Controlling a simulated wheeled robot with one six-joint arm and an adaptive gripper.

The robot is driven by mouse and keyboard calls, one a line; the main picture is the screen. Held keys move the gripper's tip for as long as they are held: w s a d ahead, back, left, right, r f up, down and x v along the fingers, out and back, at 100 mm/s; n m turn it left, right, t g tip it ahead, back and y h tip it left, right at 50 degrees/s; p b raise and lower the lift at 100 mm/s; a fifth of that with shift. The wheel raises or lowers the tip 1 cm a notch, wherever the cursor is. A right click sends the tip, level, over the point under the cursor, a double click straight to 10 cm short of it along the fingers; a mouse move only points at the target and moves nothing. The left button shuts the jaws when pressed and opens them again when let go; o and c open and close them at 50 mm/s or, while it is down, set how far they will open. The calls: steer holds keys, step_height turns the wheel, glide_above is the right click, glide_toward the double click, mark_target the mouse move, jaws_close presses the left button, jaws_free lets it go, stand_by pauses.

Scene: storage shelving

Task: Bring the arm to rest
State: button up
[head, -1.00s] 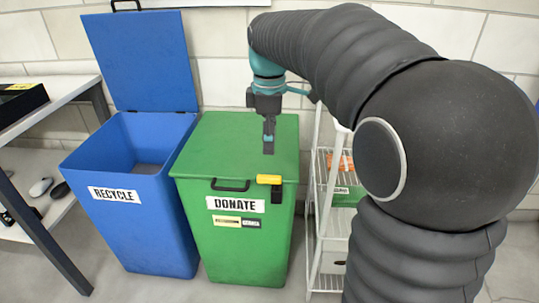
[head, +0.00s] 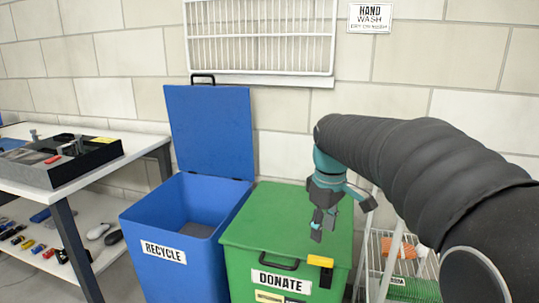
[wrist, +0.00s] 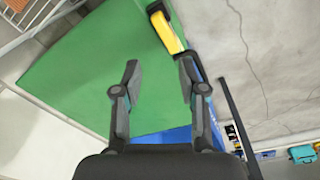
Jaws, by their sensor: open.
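My gripper (head: 323,222) is open and empty above the green donate bin (head: 258,222), whose lid is shut. In the wrist view my gripper (wrist: 158,85) shows two spread fingers with nothing between them, over the green lid (wrist: 85,85). A yellow-topped piece (head: 320,261) sits at the lid's front edge; in the wrist view this yellow part (wrist: 166,32) lies beyond the fingertips. My arm reaches in from the right in the head view.
The blue recycle bin (head: 150,215) stands open to the left, its lid (head: 210,130) raised. A table (head: 95,183) with a black tray (head: 50,178) is at the far left. A white rack (head: 372,262) stands right of the green bin. A wall grille (head: 262,40) hangs above.

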steer(key=s+d+f+m+t, duration=0.1)
steer(key=s+m, duration=0.3)
steer(key=s, duration=0.7)
steer(key=s+d+f+m+t, duration=0.1)
steer(key=s+f+m+t, duration=0.2)
steer(key=s, duration=0.8)
steer(key=shift+s+d+f+m+t, duration=0.15)
steer(key=shift+s+f+m+t, duration=0.2)
steer(key=shift+m, duration=0.55)
steer(key=shift+c, duration=0.4)
